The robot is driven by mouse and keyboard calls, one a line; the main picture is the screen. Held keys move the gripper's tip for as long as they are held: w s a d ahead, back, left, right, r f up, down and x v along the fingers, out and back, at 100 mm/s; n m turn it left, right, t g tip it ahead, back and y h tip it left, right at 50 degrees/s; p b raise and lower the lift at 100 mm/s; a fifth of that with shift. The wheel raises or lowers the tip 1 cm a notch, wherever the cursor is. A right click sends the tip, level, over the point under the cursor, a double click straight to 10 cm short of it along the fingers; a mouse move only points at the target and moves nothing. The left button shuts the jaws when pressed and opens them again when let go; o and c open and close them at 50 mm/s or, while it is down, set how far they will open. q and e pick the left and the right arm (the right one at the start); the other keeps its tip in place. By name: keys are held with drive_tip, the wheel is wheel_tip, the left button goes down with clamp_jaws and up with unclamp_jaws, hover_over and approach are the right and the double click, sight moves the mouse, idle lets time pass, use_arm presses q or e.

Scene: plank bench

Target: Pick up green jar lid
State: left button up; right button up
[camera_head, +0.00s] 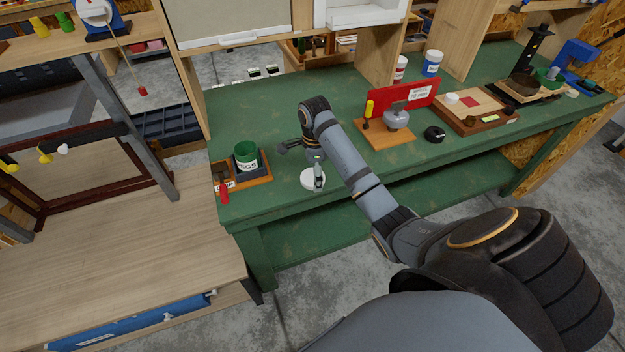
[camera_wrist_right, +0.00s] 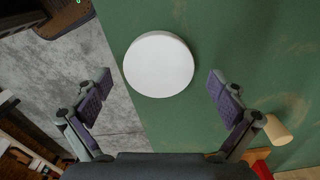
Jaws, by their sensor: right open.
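A white round lid (camera_head: 308,180) lies flat on the green bench near its front edge, right of the green jar (camera_head: 246,156) marked PEGS. No green lid shows; this white disc is the only loose lid I see near the jar. My right gripper (camera_head: 303,164) is above the bench at the lid, and one finger hides part of it. In the right wrist view the lid (camera_wrist_right: 158,64) is a plain white disc just ahead of the open, empty fingers (camera_wrist_right: 158,90), roughly centred between them. My left gripper is not in view.
The jar stands on a wooden tray (camera_head: 263,181) with a red-handled tool (camera_head: 224,193) beside it. To the right are a wooden board (camera_head: 392,140) with a red sign (camera_head: 405,100), a black round item (camera_head: 434,134) and a wooden box (camera_head: 490,119). The bench edge is close to the lid.

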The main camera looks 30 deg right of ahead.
drive_tip(key=shift+s+r, duration=0.1)
drive_tip(key=c, duration=1)
drive_tip(key=shift+r, duration=0.55)
wheel_tip(320, 180, up, 3)
drive_tip(key=shift+a+r+p, duration=0.1)
drive_tip(key=shift+a+p, duration=0.05)
drive_tip(key=shift+p, duration=0.85)
drive_tip(key=s+a+r+p, duration=0.2)
drive_tip(key=a+r+p, duration=0.1)
drive_tip(key=a+p, duration=0.1)
drive_tip(key=s+a+r+p, duration=0.2)
drive_tip(key=a+p, duration=0.2)
drive_tip(key=p, duration=0.1)
drive_tip(key=s+a+r+p, duration=0.3)
drive_tip(key=p, duration=0.1)
drive_tip(key=shift+s+a+r, duration=0.1)
drive_tip(key=shift+a+r, duration=0.25)
drive_tip(key=shift+a, duration=0.05)
